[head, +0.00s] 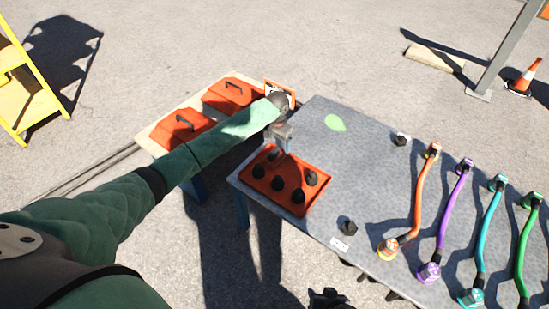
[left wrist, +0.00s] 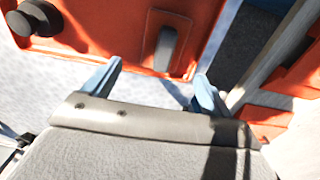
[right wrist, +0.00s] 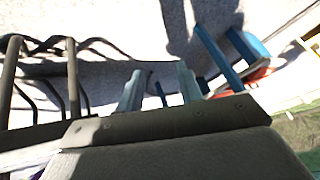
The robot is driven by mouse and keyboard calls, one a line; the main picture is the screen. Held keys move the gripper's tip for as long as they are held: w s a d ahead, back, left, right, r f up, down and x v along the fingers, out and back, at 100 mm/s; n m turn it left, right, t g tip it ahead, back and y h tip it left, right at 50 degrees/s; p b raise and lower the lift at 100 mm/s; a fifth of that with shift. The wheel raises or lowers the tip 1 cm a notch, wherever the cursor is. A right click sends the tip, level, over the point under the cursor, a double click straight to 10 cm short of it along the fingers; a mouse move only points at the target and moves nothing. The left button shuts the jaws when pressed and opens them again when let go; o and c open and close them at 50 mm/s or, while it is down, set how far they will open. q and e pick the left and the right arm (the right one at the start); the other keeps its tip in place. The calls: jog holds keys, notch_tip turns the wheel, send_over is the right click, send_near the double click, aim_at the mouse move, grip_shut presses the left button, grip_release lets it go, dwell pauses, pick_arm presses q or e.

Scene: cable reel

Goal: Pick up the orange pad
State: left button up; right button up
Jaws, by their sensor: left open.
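Two orange pads with black handles lie on a low wooden bench: a nearer pad (head: 181,133) and a farther pad (head: 233,95) beside it. The task does not tell me which one is meant. My left gripper (head: 284,143) is open and empty, right of the pads and above the far edge of an orange tray. In the left wrist view its fingers (left wrist: 159,76) are apart beside the tray (left wrist: 95,48), and orange surfaces show at the right edge. My right gripper's fingers (right wrist: 160,82) are apart with nothing between them, low down near table legs.
The tray (head: 300,205) holds several black knobs and sits on a grey table (head: 360,165). Orange, purple, teal and green cables (head: 525,245) lie on its right. A small orange-framed panel (head: 280,92) stands behind my left wrist. A yellow ladder (head: 35,85) stands far left.

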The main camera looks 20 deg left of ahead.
aim_at(276, 150)
pick_arm(q)
jog(key=shift+f, duration=0.85)
jog(key=shift+s+a+f, duration=0.1)
jog(key=shift+f, duration=0.55)
notch_tip(276, 150, down, 4)
jog(key=shift+r, duration=0.2)
jog(key=c, duration=1.1)
pick_arm(e)
jog(key=shift+r, duration=0.55)
pick_arm(q)
jog(key=shift+r, duration=0.2)
